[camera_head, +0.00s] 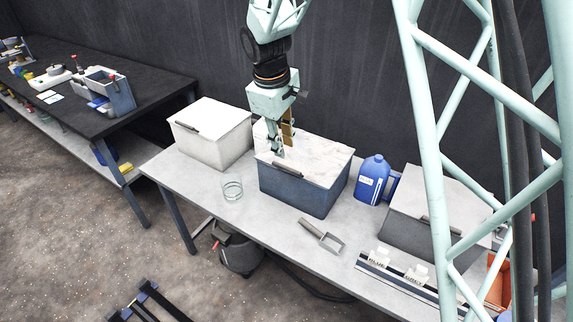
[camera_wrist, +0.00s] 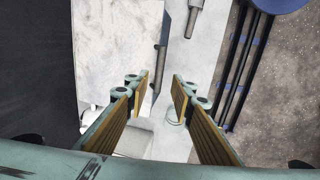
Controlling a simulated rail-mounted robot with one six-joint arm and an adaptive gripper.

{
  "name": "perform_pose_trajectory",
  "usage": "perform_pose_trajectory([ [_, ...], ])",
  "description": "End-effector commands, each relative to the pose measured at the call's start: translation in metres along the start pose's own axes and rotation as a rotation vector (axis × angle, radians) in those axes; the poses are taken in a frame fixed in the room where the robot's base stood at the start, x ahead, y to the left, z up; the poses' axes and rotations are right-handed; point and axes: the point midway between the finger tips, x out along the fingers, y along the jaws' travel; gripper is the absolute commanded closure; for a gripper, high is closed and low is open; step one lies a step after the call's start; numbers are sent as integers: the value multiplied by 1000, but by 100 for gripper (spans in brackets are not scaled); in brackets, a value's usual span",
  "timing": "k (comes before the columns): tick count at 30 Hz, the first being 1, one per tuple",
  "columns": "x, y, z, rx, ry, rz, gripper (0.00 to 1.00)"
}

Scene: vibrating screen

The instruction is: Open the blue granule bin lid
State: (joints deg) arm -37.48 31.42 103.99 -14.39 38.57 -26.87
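The blue granule bin (camera_head: 305,197) stands mid-table in the head view, with its pale marbled lid (camera_head: 318,158) lying shut on top. A dark handle (camera_head: 284,174) sits at the lid's front edge. In the wrist view the lid (camera_wrist: 115,45) fills the upper left, and its handle (camera_wrist: 160,50) shows beyond the fingertips, roughly in line with the gap. My gripper (camera_head: 279,146) is over the left part of the lid, pointing down. In the wrist view my gripper (camera_wrist: 160,88) is open, with nothing between the fingers. The exact height above the lid is hard to tell.
A white bin (camera_head: 213,146) and a glass beaker (camera_head: 232,190) stand to the left. A blue jug (camera_head: 372,180) and a grey bin (camera_head: 432,216) stand to the right. A scoop (camera_head: 322,235) lies in front. The worktable (camera_head: 185,190) has free room at its front left.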

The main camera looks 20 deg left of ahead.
Motion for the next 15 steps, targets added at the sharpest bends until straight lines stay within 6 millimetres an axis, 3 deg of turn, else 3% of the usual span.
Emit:
perform_pose_trajectory([
  [15, 67, -1, 0, -1, -2, -1, 78],
])
